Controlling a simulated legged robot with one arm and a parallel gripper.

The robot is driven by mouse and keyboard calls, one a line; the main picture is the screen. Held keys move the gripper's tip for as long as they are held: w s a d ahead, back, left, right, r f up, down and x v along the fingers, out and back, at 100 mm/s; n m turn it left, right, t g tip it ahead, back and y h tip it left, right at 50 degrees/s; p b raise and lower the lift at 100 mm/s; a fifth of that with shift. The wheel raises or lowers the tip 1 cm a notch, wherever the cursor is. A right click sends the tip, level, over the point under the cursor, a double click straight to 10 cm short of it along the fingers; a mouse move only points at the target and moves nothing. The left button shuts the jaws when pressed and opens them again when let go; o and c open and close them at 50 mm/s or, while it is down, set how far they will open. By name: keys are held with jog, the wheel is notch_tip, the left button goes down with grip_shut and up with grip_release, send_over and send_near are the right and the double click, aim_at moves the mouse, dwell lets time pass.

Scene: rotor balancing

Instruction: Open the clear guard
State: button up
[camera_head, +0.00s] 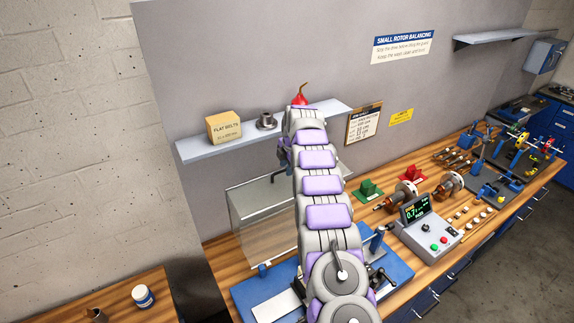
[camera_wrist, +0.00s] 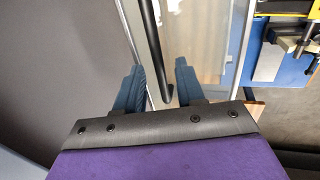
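The clear guard (camera_head: 255,222) is a see-through box standing down over the blue machine base on the bench, left of my arm. A dark bar handle (camera_head: 290,172) shows at its upper edge, partly hidden by my arm. In the wrist view the black bar handle (camera_wrist: 152,45) runs between the two blue fingers of my gripper (camera_wrist: 158,68). A gap shows on either side of the bar, and the fingers are open. Whether the bar lies at fingertip depth is unclear. A clear panel of the guard (camera_wrist: 205,35) lies beyond. In the head view my arm hides most of the gripper.
A wall shelf (camera_head: 200,147) with a yellow belt box (camera_head: 224,127), a metal cup (camera_head: 266,121) and a red oil can (camera_head: 300,96) is close behind my arm. A control box (camera_head: 429,236) and rotors (camera_head: 404,194) stand on the bench at right.

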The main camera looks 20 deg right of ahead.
jog(key=shift+w, duration=0.1)
jog(key=shift+c, duration=0.4)
grip_shut()
